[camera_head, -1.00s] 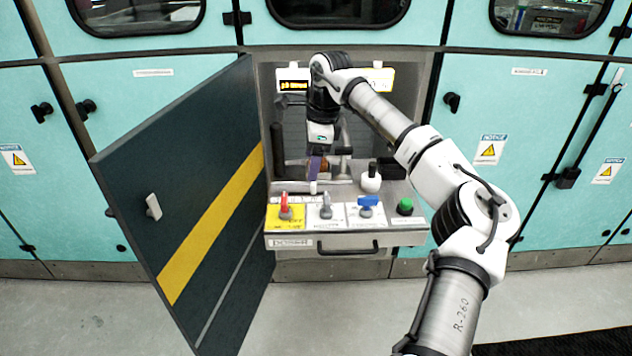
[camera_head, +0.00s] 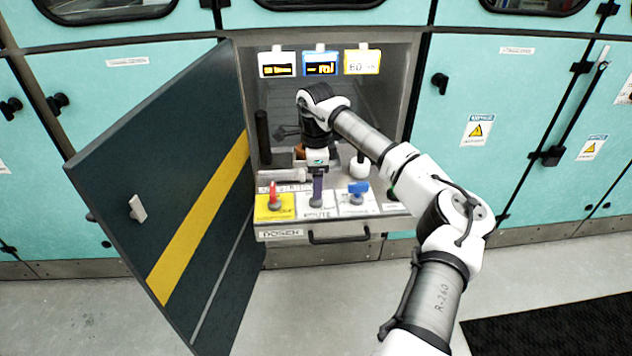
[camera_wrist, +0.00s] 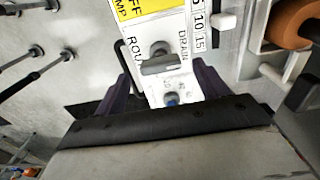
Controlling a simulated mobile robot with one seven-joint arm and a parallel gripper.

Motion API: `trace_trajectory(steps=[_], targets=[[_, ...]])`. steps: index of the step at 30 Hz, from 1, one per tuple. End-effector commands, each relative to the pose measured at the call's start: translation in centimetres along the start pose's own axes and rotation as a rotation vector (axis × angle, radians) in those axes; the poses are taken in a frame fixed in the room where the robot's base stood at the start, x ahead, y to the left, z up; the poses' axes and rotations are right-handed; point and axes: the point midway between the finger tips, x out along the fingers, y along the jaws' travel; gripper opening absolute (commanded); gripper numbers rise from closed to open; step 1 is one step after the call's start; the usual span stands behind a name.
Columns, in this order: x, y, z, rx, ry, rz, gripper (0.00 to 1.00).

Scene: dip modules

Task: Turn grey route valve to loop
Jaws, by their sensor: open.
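The grey route valve (camera_wrist: 160,64) shows in the wrist view as a grey lever on a round base, on the white panel beside the partly hidden "ROU" lettering. In the head view it is mostly hidden behind my gripper (camera_head: 317,190), which points down over the "ROUTE" label. In the wrist view, the purple fingers of my gripper (camera_wrist: 165,90) are spread either side of the lever. I cannot tell whether they touch it. The word loop is not readable in either view.
A red valve (camera_head: 273,194) stands left on a yellow label, and a blue valve (camera_head: 358,190) stands right. A white bottle (camera_head: 360,166) is behind. The dark door (camera_head: 185,190) hangs open at left; a drawer handle (camera_head: 338,237) is below.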

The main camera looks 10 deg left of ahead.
Motion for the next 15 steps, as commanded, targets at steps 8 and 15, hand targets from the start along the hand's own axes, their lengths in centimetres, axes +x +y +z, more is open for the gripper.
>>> trace_trajectory(steps=[8,15], targets=[[2.3,0.0,0.0,0.0,0.0,-0.001,0.73],[2.4,0.0,0.0,0.0,0.001,-0.001,0.73]])
